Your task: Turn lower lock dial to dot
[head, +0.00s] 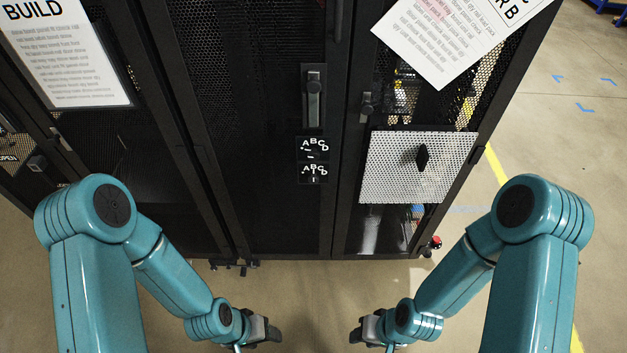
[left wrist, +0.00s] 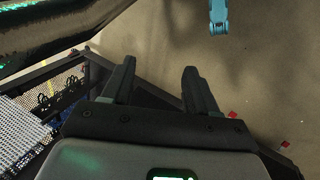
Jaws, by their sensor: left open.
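The lower lock dial (head: 313,173) is on the black rack door, a small dark plate with white letters A B C D and a white mark under them. A like upper dial (head: 313,148) sits just above it. A door handle (head: 313,97) is above both dials. My left gripper (head: 276,333) is low in front of the rack, well below the dials and apart from them. In the left wrist view the left gripper (left wrist: 158,85) is open with nothing between its fingers. My right gripper (head: 356,335) is also low, to the right; its fingers are too small to judge.
A white perforated panel (head: 390,180) with a black knob (head: 422,158) is on the right of the rack. Paper signs hang at upper left (head: 75,60) and upper right (head: 440,40). A red-topped item (head: 435,243) is by the rack's base. The floor in front is clear.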

